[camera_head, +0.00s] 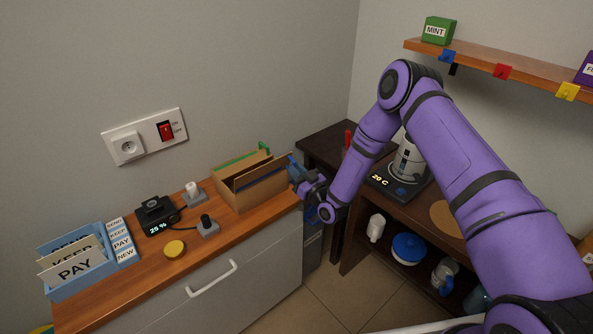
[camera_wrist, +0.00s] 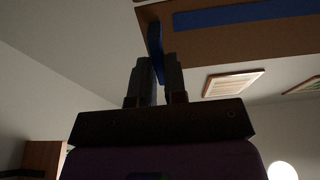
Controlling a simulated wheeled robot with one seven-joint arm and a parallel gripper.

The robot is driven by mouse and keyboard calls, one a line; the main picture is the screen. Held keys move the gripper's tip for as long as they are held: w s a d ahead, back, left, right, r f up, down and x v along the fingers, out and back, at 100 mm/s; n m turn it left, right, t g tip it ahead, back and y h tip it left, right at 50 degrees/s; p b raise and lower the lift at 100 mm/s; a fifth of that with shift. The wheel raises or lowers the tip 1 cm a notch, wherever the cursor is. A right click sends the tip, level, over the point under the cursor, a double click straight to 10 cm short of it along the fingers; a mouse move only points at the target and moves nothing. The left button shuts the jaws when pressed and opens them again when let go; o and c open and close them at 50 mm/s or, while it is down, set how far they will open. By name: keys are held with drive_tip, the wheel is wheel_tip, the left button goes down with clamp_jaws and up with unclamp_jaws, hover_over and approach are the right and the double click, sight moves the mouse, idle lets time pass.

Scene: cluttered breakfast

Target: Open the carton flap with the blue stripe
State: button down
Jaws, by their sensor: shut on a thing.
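The open-topped brown carton (camera_head: 262,192) stands at the right end of the wooden counter. In the wrist view, a brown flap (camera_wrist: 225,40) with a blue stripe (camera_wrist: 240,14) is above my gripper, and a blue tab (camera_wrist: 155,40) sticks out from it. My gripper (camera_wrist: 158,72) is shut on this blue tab. A flap with a green stripe (camera_head: 238,159) and green tab shows at the carton's back.
A blue letter tray (camera_head: 85,279), a black device reading 25 % (camera_head: 157,214), two small plugs and a yellow disc (camera_head: 174,249) lie left of the carton. A dark shelf unit with a kettle (camera_head: 408,160) stands to the right, behind my arm. A wall shelf is above.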

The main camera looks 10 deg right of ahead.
idle(0.3)
drive_tip(key=c, duration=1.2)
unclamp_jaws()
drive_tip(key=shift+o, duration=0.2)
drive_tip(key=v, duration=1)
drive_tip(key=shift+s+d+f, duration=0.2)
drive_tip(key=shift+s, duration=0.05)
